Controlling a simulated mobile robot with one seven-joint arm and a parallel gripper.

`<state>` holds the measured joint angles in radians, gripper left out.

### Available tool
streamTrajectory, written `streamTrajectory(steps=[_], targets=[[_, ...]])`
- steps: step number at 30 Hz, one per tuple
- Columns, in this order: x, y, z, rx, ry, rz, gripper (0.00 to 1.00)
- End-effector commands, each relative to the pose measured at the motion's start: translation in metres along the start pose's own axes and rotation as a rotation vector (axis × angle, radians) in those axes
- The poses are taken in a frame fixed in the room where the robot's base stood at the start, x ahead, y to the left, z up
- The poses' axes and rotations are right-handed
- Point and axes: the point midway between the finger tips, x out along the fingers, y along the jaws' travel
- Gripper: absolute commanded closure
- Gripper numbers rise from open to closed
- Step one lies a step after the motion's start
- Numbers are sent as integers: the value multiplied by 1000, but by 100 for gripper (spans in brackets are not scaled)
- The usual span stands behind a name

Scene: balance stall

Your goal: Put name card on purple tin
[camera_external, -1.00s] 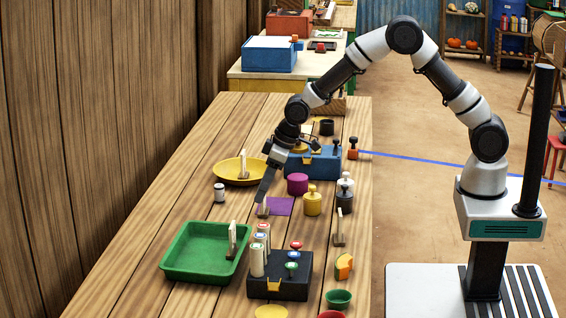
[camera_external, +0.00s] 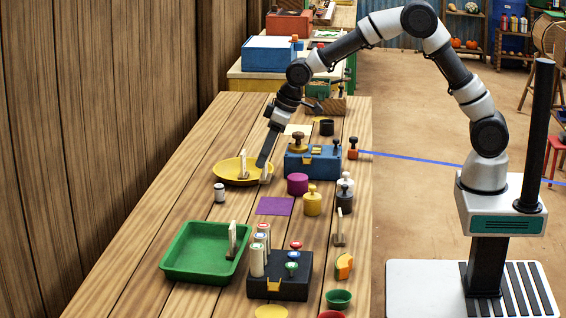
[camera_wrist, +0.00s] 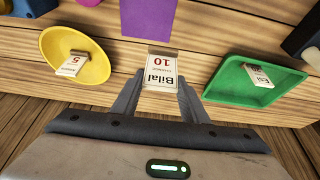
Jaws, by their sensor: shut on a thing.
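My gripper (camera_external: 262,163) is shut on a small white name card (camera_wrist: 161,70), held upright between the fingertips; its printing reads "Bilal 10" in the wrist view. In the external view the held card (camera_external: 265,177) is at the right edge of the yellow dish, and I cannot tell its exact height. The purple tin (camera_external: 297,184), a short round cylinder, stands to the right of my gripper, in front of the blue box. The tin's top looks bare. A flat purple square (camera_external: 275,206) lies in front of it; it also shows in the wrist view (camera_wrist: 149,18).
The yellow dish (camera_external: 222,178) and the green tray (camera_external: 178,274) each hold another card. One more card (camera_external: 339,228) stands at the right. Yellow and dark weights (camera_external: 312,203) stand close to the tin. The blue box (camera_external: 325,168) is behind it. A black block (camera_external: 280,290) is in front.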

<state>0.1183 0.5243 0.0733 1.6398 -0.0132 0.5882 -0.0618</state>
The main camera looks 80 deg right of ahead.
Motion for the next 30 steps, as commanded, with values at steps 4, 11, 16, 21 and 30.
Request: streamTrajectory(steps=[4,11,16,21,30], targets=[[-30,52,8,18,-2,3,93],[-67,122,36,18,-1,3,93],[-77,144,50,11,0,5,93],[-51,147,64,8,-3,2,93],[-20,147,76,7,1,5,93]])
